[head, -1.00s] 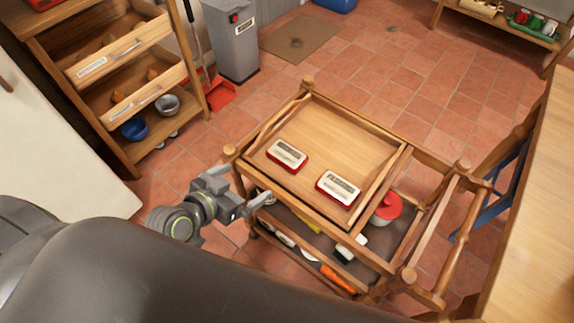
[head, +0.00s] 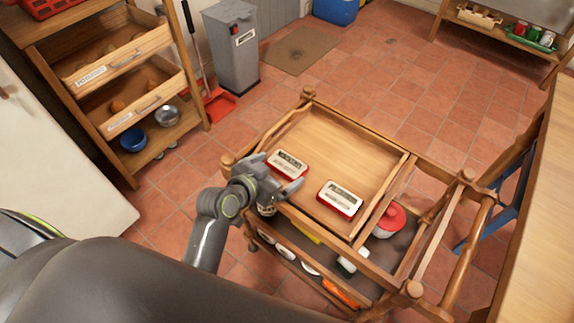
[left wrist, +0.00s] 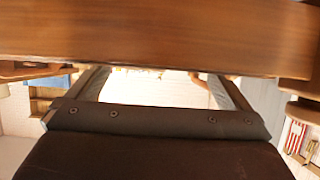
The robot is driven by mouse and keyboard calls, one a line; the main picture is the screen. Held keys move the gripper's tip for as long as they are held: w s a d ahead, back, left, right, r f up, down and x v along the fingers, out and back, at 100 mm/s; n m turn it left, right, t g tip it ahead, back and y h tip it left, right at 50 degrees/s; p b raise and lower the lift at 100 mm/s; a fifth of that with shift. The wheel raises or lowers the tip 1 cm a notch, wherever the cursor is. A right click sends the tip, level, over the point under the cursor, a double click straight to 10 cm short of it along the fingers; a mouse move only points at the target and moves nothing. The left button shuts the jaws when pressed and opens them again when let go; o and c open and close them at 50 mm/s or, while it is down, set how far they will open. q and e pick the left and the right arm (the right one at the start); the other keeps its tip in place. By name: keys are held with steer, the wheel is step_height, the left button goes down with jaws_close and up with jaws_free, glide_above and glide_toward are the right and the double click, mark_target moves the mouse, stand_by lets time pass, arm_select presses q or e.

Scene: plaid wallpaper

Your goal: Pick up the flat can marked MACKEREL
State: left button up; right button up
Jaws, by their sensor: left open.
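Two flat red-and-white cans lie on the wooden tray top of a trolley (head: 335,140). The left can (head: 290,160) is near the tray's left front corner, and the right can (head: 340,199) is near its front edge. Both labels are too small to read, so I cannot tell which says MACKEREL. My left gripper (head: 284,177) is open and empty at the tray's front edge, close beside the left can and partly covering it. In the left wrist view, the two fingers (left wrist: 158,85) are spread apart below a wide wooden board; no can shows there.
The trolley's lower shelf holds a red-lidded pot (head: 390,220), a white-and-green item (head: 350,262) and an orange item (head: 340,292). A wooden rack (head: 112,90) with drawers and bowls stands left. A counter (head: 545,220) borders the right. The tray behind the cans is clear.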

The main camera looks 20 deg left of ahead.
mark_target(288, 162)
arm_select(q)
steer(key=x, duration=0.5)
steer(key=shift+r+b, duration=0.2)
steer(key=shift+b, duration=0.1)
steer(key=c, duration=0.7)
steer(key=shift+r, duration=0.2)
